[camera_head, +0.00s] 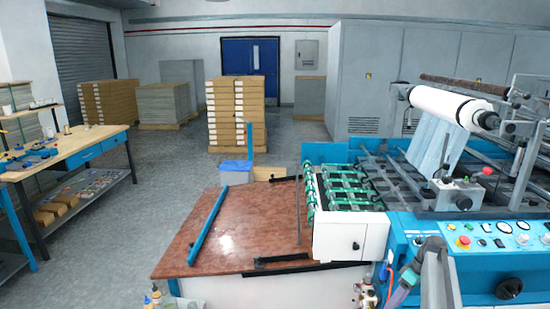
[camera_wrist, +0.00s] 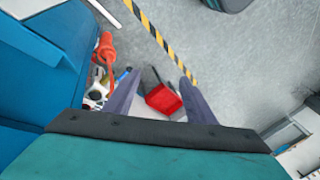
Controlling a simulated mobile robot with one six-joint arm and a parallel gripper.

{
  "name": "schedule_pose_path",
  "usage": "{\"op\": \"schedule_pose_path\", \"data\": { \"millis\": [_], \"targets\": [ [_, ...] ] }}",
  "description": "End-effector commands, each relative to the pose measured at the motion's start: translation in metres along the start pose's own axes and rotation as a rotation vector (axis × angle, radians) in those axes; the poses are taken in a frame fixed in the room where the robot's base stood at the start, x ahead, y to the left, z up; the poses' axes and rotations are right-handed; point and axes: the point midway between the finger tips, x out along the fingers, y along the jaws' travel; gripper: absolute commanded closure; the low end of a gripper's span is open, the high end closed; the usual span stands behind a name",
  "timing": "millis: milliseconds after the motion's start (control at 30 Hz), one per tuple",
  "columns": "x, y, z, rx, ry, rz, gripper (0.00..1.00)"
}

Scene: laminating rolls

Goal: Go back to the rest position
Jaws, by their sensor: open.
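My gripper (camera_wrist: 160,78) shows in the wrist view with its two grey fingers spread apart. Nothing is between the fingertips. Beyond them, lower down, a red object (camera_wrist: 163,98) appears in the gap, and it looks apart from the fingers. An orange object (camera_wrist: 105,48) lies to the left of the fingers, next to a blue machine side (camera_wrist: 45,65).
The laminating machine (camera_head: 490,262) with a white roll (camera_head: 445,103) fills the right of the head view. A reddish-brown table (camera_head: 245,225) adjoins it. A workbench (camera_head: 75,142) stands at left. Stacked boxes (camera_head: 236,112) stand behind. Yellow-black tape (camera_wrist: 158,38) marks the floor.

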Motion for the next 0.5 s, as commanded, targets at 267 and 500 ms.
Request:
{"op": "schedule_pose_path", "data": {
  "millis": [267,500],
  "targets": [
    [0.109,-0.056,-0.001,-0.003,-0.1,-0.081,0.49],
    [0.19,-0.105,0.013,0.015,-0.192,-0.129,0.49]
  ]
}}
